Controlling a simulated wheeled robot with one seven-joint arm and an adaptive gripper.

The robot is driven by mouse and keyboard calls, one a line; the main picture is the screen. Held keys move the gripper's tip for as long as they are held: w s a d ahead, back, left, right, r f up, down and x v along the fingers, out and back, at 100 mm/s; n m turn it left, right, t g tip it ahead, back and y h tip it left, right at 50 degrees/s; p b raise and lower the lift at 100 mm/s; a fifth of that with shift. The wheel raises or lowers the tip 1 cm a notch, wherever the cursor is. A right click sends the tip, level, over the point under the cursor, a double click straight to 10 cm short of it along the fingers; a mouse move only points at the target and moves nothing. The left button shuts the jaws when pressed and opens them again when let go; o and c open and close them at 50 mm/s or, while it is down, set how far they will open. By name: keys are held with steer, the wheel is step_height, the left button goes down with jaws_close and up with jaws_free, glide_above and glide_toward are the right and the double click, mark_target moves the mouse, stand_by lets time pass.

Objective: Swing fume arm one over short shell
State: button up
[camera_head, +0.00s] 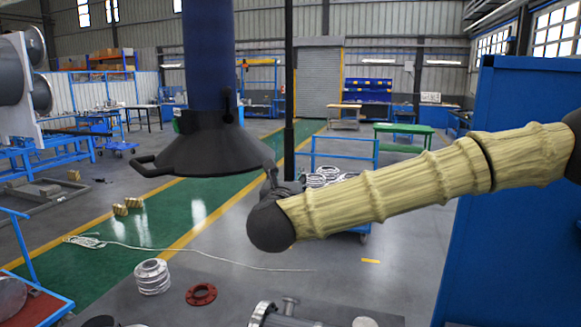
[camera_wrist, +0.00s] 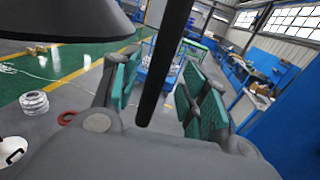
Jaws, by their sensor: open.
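The fume arm, a thick blue hose (camera_head: 208,60) ending in a black conical hood (camera_head: 208,152), hangs left of centre in the head view. A loop handle (camera_head: 143,166) sticks out on the hood's left. The hood (camera_wrist: 70,15) also shows at upper left in the wrist view. My gripper (camera_wrist: 157,90) is open, with green-padded fingers. A black bar (camera_wrist: 165,60) runs between the fingers in the wrist view; I cannot tell whether they touch it. In the head view my gripper is small and partly hidden near the hood's right edge. A flanged metal shell (camera_head: 264,314) is cut off at the bottom.
A ribbed metal cylinder (camera_head: 151,277) and a red ring (camera_head: 201,294) lie on the floor at lower left. A blue cart with metal rings (camera_head: 325,177) stands behind my arm. A tall blue cabinet (camera_head: 510,240) blocks the right. A black post (camera_head: 289,80) stands behind the hood.

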mark_target(288, 176)
steer(key=shift+w+d+p, duration=0.15)
steer(key=shift+w+p, duration=0.3)
steer(key=shift+w, duration=0.6)
steer(key=shift+w+d+p, duration=0.1)
steer(key=shift+w+p, duration=0.35)
steer(key=shift+w, duration=0.6)
steer(key=shift+c, duration=0.2)
jaws_close()
